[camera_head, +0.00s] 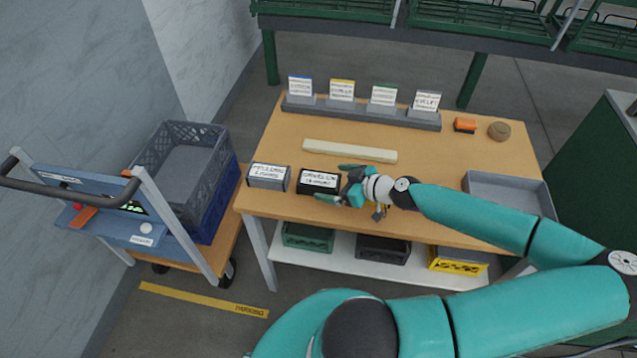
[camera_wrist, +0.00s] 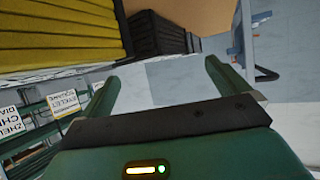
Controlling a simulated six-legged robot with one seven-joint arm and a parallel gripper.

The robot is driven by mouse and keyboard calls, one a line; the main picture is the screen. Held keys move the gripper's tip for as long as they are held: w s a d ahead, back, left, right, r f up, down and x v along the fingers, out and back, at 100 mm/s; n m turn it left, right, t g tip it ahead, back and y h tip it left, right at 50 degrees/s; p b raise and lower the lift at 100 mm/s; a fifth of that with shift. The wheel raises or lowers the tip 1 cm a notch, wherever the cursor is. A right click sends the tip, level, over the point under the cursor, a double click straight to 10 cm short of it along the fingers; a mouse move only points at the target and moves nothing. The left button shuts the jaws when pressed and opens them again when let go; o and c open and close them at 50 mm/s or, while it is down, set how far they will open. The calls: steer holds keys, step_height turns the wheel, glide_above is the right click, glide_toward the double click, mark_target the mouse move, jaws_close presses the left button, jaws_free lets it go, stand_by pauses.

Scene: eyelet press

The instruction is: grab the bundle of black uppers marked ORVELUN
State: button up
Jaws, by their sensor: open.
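The black bundle (camera_head: 318,182) lies near the table's front edge, with a white label that seems to read ORVELUN. My gripper (camera_head: 329,182) is open beside its right end in the head view; the fingers appear at its far and near sides, and I cannot tell if they touch it. In the wrist view, a black ribbed stack (camera_wrist: 155,36), probably this bundle, is beyond and above the open fingertips (camera_wrist: 161,69).
A grey labelled bundle (camera_head: 268,178) lies just left of the black one. A yellow ribbed stack (camera_wrist: 55,35) is close in the wrist view. A pale bar (camera_head: 350,151) lies behind. A grey tray (camera_head: 510,184) is right; a cart with a crate (camera_head: 215,165) is left.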

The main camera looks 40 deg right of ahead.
mark_target(320, 180)
steer(key=x, duration=0.5)
steer(key=shift+d+f, duration=0.1)
steer(key=shift+d, duration=0.1)
steer(key=shift+c, duration=0.4)
steer(key=c, duration=1.3)
